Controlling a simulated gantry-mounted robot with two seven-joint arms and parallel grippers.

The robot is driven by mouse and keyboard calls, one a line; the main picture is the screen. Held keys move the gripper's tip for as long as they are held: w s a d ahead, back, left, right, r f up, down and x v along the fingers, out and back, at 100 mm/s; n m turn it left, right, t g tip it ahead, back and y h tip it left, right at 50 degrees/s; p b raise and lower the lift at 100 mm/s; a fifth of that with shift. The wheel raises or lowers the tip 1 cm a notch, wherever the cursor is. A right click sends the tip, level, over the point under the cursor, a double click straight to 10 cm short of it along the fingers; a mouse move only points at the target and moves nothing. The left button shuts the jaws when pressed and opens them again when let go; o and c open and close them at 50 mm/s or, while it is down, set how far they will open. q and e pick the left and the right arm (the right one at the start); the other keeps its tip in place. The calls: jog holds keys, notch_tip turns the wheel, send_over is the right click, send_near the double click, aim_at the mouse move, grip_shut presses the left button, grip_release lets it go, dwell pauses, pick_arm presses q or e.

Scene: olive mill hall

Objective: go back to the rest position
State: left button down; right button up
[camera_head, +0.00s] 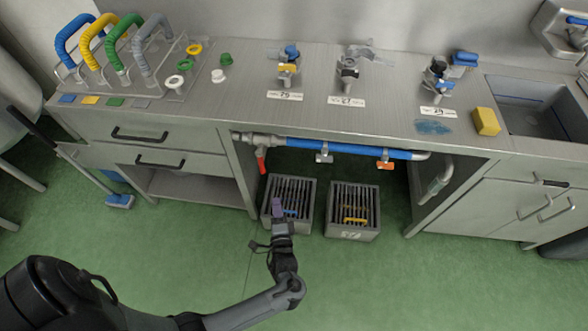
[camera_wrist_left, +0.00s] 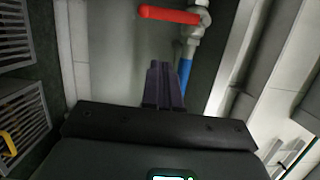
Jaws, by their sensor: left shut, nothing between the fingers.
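My left gripper (camera_head: 277,203) reaches in from the bottom left in the head view. Its purple fingers are shut with nothing between them, and they appear in front of the left grey crate (camera_head: 312,196). In the left wrist view the closed fingers (camera_wrist_left: 164,84) point up the picture, below the red valve handle (camera_wrist_left: 170,14). They look apart from the handle and the blue pipe (camera_wrist_left: 187,72). My right gripper is not in view.
The counter (camera_head: 220,110) carries hoses in a rack, coloured rings and several valve fittings. Below it run the blue pipe (camera_head: 345,149) and red handle (camera_head: 261,160). A second crate (camera_head: 352,234) stands right of the first. The green floor (camera_head: 420,285) in front is clear.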

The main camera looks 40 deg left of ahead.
pick_arm(q)
jog(key=s+a+r+n+h+p, duration=0.1)
jog(key=s+a+h+p, duration=0.2)
jog(key=s+a, duration=0.35)
jog(key=s+d+r+n+g+h+p, duration=0.2)
jog(key=d+r+n+g+h, duration=0.15)
jog(key=d+r+h, duration=0.7)
jog(key=s+d+r+n+g, duration=0.3)
jog(key=s+d+r+g, duration=0.15)
jog(key=s, duration=0.35)
notch_tip(320, 180, up, 37)
jog(key=p, duration=3.7)
jog(key=shift+w+d+m+g+p, duration=0.15)
jog(key=shift+w+m+g+p, duration=0.05)
jog(key=shift+m+g+p, duration=0.15)
